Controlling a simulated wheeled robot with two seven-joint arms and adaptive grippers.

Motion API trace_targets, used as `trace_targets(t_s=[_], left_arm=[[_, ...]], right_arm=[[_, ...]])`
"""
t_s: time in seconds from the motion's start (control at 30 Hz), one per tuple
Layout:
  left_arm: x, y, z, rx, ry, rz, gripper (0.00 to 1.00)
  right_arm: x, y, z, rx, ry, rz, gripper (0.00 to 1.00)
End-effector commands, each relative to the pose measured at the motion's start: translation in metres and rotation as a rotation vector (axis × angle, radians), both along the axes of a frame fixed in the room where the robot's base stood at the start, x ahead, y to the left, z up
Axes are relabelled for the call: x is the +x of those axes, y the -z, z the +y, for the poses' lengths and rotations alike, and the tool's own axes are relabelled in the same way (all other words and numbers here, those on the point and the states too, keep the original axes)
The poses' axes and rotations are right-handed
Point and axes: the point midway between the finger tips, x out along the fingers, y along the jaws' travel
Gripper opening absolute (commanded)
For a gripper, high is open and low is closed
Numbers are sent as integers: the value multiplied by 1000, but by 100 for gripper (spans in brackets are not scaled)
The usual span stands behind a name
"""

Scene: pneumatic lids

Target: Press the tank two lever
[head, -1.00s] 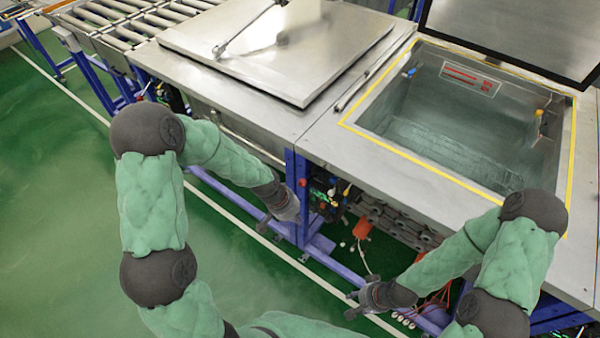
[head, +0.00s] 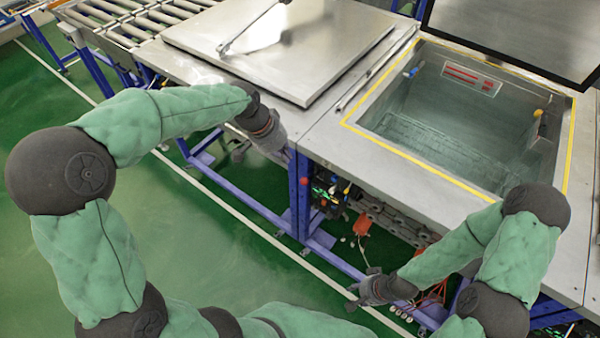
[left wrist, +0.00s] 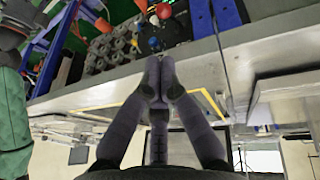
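The open tank (head: 455,125) with a yellow border is at the right of the head view, and a closed steel lid (head: 275,45) covers the other tank. Small coloured knobs or levers, including a red knob (head: 303,182), sit under the bench edge between them. I cannot tell which is the tank two lever. The left wrist view also shows a red knob (left wrist: 163,10) beyond the fingers. My left gripper (left wrist: 158,85) has its fingers together, empty, beside the bench front. My right gripper (head: 355,288) hangs low before the bench, its fingers apart and empty.
Blue frame legs (head: 298,195) stand under the bench. An orange box (head: 362,224) and several hoses are below the open tank. A roller conveyor (head: 130,18) is at the far left. The green floor (head: 210,245) before the bench is clear.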

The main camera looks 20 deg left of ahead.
Motion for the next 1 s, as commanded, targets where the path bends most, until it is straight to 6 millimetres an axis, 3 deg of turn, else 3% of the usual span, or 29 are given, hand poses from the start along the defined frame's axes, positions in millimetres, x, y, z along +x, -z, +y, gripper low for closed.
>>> trace_targets(t_s=[0.17, 0.7, 1.0], left_arm=[[3, 15, -4, 0, 1, 2, 0], [25, 105, -32, 0, 1, 1, 0], [31, 129, -40, -1, 0, 2, 0]], right_arm=[[0, 5, 0, 0, 0, 0, 40], [0, 33, 0, 0, 0, 0, 40], [0, 41, 0, 0, 0, 0, 40]])
